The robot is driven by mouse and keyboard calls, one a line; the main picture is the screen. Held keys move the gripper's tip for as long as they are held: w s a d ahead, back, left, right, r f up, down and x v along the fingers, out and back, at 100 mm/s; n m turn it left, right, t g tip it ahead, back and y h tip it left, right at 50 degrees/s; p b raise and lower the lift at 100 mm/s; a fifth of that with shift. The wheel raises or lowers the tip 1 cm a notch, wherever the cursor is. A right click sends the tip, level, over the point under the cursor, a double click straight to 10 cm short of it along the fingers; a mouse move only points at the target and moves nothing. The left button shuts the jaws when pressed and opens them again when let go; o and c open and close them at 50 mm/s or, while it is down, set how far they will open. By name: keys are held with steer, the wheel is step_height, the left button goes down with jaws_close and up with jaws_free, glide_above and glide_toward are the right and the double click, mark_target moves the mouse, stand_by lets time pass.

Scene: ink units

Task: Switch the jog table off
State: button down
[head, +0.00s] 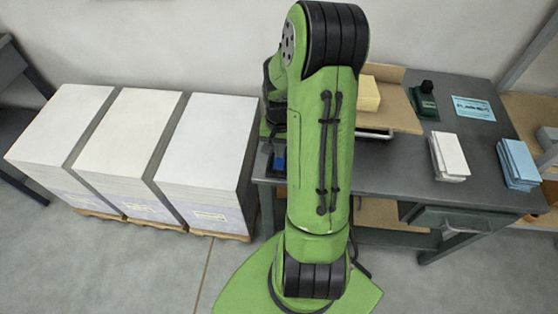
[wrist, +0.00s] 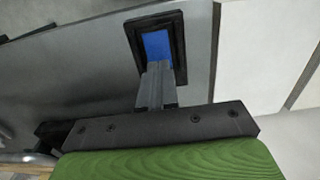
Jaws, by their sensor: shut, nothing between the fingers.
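The blue rocker switch (wrist: 157,45) sits in a black frame (wrist: 137,33) on a grey panel in the wrist view. My gripper (wrist: 158,68) is shut and empty, with its fingertips over the lower edge of the blue rocker. I cannot tell whether they touch it or which way the rocker is tilted. In the head view the blue switch (head: 280,161) shows at the left end of the workbench, beside my arm. The jog table (head: 396,110) looks like the brown tilted tray on the bench, holding a cream paper stack (head: 368,94). My arm hides part of it and my gripper there.
Three tall white paper stacks (head: 130,130) on pallets stand left of the bench, close to the switch. The grey bench (head: 400,155) also bears a dark green stamp-like tool (head: 424,98), a blue card (head: 473,108), a white pad (head: 449,156) and a blue pad (head: 518,163).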

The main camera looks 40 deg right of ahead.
steer(key=shift+f+b, duration=0.6)
steer(key=shift+f, duration=0.15)
step_height(320, 180, up, 7)
steer(key=p, duration=0.6)
steer(key=shift+r, duration=0.1)
stand_by(0.6)
